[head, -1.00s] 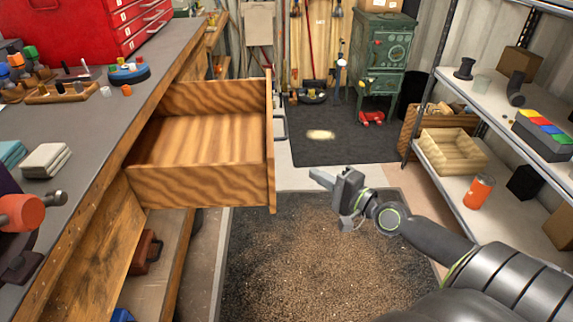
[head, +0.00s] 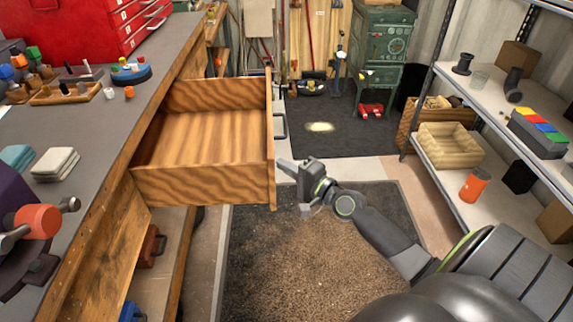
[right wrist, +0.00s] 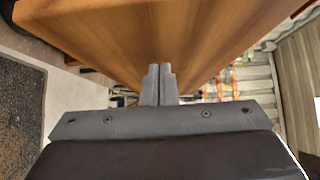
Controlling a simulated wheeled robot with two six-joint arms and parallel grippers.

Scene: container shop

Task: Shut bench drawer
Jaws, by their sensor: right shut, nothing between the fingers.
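The wooden bench drawer (head: 205,145) is pulled well out of the grey-topped bench (head: 110,130) and is empty. In the right wrist view the shut fingers (right wrist: 158,82) point at the wooden panel (right wrist: 150,35), which fills the top of the view. I cannot tell whether the fingertips touch it. My left gripper is not in view.
A shelf rack (head: 450,185) with an orange can (head: 475,185) and boxes stands to the right. A green stove (head: 384,50) stands at the back. The gritty mat (head: 320,265) below my right arm is clear.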

